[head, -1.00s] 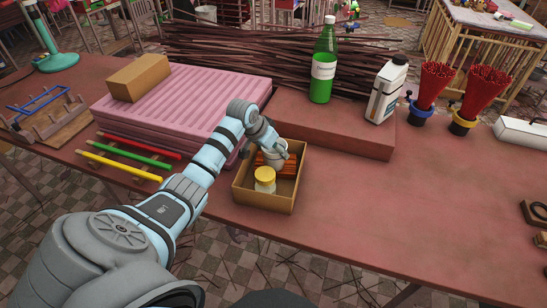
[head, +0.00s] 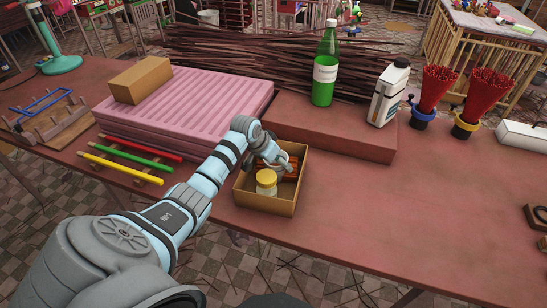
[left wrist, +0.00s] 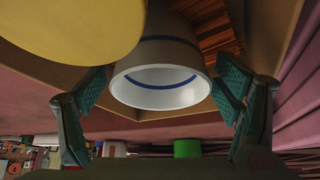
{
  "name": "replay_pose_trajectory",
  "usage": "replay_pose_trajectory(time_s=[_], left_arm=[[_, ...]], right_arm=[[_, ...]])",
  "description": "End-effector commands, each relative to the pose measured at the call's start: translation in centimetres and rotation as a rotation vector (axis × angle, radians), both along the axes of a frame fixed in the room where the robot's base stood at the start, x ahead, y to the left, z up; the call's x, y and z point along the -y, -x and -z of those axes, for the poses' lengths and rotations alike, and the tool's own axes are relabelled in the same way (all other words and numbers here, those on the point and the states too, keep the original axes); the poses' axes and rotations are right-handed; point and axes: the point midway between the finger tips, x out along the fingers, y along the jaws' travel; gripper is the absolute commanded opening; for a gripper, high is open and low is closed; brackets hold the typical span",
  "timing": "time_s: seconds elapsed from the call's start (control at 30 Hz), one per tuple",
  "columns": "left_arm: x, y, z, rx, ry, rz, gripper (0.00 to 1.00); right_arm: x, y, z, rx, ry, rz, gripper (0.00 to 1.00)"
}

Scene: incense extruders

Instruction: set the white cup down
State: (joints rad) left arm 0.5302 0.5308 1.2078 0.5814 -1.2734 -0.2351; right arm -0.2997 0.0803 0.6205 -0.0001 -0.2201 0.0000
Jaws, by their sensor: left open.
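The white cup (left wrist: 160,85) with a blue band shows in the left wrist view, its open rim facing the camera. It is in or over the cardboard box (head: 263,208). My left gripper (head: 277,166) reaches down into the box. Its two fingers stand open on either side of the cup in the left wrist view (left wrist: 161,92), with a gap at the left finger; contact at the right finger is unclear. In the head view my gripper mostly hides the cup. A jar with a yellow lid (head: 266,177) stands beside it in the box. My right gripper is not in view.
A bundle of orange-brown sticks (head: 292,164) lies in the box. Pink ridged trays (head: 190,105) are close on the left. A raised block (head: 330,132) behind carries a green bottle (head: 325,72) and a white container (head: 388,92). The table (head: 400,210) is clear to the right.

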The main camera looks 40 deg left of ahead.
Motion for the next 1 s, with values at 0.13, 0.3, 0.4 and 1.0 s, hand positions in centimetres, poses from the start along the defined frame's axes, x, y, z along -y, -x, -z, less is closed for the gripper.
replay_pose_trajectory(time_s=[0.13,0.3,0.4,1.0], left_arm=[[-0.2,0.7,-1.7,0.003,-0.003,-0.001,0.83],[-0.3,2.8,-5.5,0.003,-0.006,0.001,0.83],[-0.3,4.2,-7.8,0.002,-0.005,0.001,0.83],[-0.3,5.9,-10.5,0.001,0.001,0.000,0.83]], right_arm=[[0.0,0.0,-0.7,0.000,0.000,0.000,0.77],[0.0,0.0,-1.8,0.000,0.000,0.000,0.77],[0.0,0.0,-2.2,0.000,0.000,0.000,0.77],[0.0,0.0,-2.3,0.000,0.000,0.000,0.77]])
